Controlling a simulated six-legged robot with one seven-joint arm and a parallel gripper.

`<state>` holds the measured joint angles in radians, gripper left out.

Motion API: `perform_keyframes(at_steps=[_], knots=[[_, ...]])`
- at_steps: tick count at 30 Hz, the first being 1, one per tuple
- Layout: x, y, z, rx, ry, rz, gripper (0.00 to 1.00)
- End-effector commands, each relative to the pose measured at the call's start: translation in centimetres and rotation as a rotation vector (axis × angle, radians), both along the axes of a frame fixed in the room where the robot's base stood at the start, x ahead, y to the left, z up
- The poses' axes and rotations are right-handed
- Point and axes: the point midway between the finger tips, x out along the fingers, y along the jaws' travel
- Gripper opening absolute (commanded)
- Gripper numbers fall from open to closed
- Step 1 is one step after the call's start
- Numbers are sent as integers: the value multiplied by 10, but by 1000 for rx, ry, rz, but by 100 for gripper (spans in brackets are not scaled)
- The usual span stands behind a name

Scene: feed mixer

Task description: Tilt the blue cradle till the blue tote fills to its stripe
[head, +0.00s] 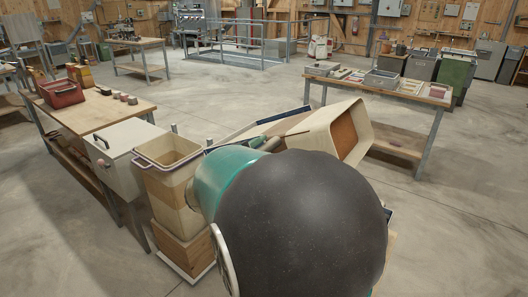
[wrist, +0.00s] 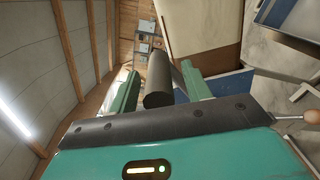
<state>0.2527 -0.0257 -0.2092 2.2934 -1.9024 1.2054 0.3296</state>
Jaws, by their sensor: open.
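A pale tote (head: 168,185) with a purplish-blue rim stands upright left of my arm in the head view. Its upper inside looks empty; its stripe and fill level are unclear. The blue cradle shows as blue edging (head: 240,131) behind my arm and as a blue panel (wrist: 232,86) in the wrist view. A cream bin (head: 352,128) with brown contents lies tilted at the cradle. My gripper (wrist: 160,82) is open, its teal fingers either side of a dark cylindrical handle (wrist: 158,75). Contact cannot be told. My arm hides much of the cradle.
A wooden block (head: 183,252) is under the tote. A workbench (head: 95,105) with a red crate (head: 62,93) is at left, another bench (head: 415,95) at right. Open concrete floor lies behind.

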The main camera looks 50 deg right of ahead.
Motion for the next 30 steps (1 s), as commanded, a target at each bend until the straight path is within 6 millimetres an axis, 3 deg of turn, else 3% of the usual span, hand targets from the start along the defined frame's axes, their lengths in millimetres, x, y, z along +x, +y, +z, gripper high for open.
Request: perform_keyframes(at_steps=[12,18,30], knots=[[-2,86,0,0,0,8,49],[-3,119,0,2,2,6,49],[-4,131,-1,2,2,2,49]])
